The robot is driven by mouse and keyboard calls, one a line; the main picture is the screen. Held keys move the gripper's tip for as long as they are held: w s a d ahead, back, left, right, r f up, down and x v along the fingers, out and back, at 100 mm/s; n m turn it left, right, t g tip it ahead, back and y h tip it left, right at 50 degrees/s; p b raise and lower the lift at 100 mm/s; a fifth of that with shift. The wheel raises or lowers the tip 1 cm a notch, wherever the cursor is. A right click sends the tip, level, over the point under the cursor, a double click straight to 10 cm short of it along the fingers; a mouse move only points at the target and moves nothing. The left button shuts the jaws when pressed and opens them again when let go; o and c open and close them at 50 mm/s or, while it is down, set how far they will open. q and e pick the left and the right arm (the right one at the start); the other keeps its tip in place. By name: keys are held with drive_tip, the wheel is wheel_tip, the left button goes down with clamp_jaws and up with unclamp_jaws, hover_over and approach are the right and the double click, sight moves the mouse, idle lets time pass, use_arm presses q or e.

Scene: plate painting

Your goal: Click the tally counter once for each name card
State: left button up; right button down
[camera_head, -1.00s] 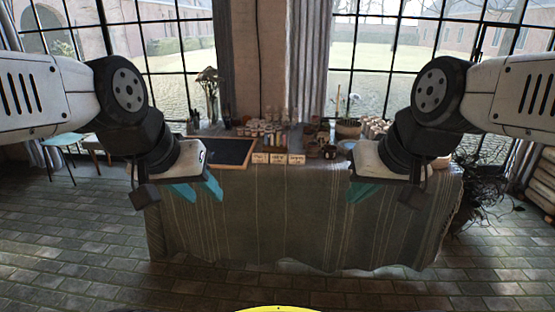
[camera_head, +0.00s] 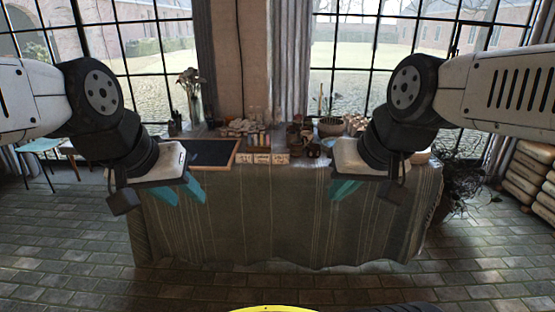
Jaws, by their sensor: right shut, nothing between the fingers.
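Three small pale name cards, left (camera_head: 244,158), middle (camera_head: 262,158) and right (camera_head: 280,158), stand in a row along the front edge of the table. The tally counter cannot be told for sure; a small dark round item (camera_head: 313,150) sits right of the cards. My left gripper (camera_head: 181,197) hangs in front of the table at the left, its teal fingers apart and empty. My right gripper (camera_head: 338,197) hangs in front of the table, right of the cards, its teal fingers together and empty. Neither gripper touches the cards.
The table is draped with a striped grey cloth (camera_head: 280,220). A dark framed board (camera_head: 208,152) lies left of the cards. Small pots and bottles crowd behind them, with a flower vase (camera_head: 192,95) at the back left. Stacked sacks (camera_head: 530,175) stand far right. The brick floor in front is clear.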

use_arm(q)
clamp_jaws()
idle(1.7)
